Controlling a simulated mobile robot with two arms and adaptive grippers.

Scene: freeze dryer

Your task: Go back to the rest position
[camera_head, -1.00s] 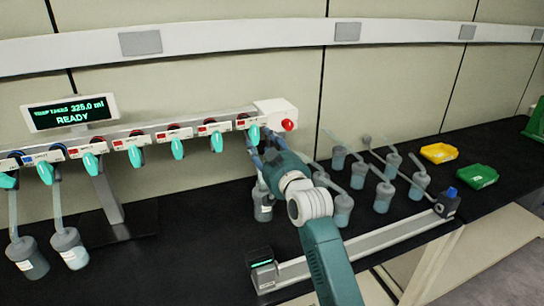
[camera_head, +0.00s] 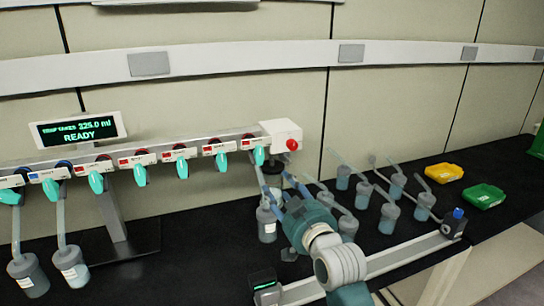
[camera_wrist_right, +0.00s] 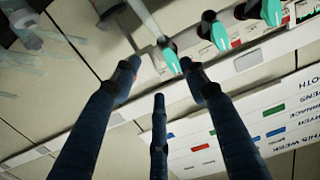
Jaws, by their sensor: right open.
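My right gripper (camera_head: 270,178) is open at the right end of the manifold, its blue fingers beside the last tube and flask. No object shows between its spread dark fingers in the right wrist view (camera_wrist_right: 158,85). A labelled flask (camera_head: 267,224) is just left of the gripper, below the last teal valve (camera_head: 259,156); its upper part is partly hidden by the fingers. I cannot tell whether a finger touches it. In the right wrist view, a teal valve (camera_wrist_right: 171,58) and a pale tube (camera_wrist_right: 146,18) lie beyond the fingertips. My left gripper is not in view.
The manifold has several valves and a READY display (camera_head: 78,130). Two flasks (camera_head: 70,268) hang at the left. Several tubed flasks (camera_head: 389,218) stand at the right, near a yellow tray (camera_head: 443,173) and a green tray (camera_head: 484,196). A rail (camera_head: 400,252) crosses the front of the black bench.

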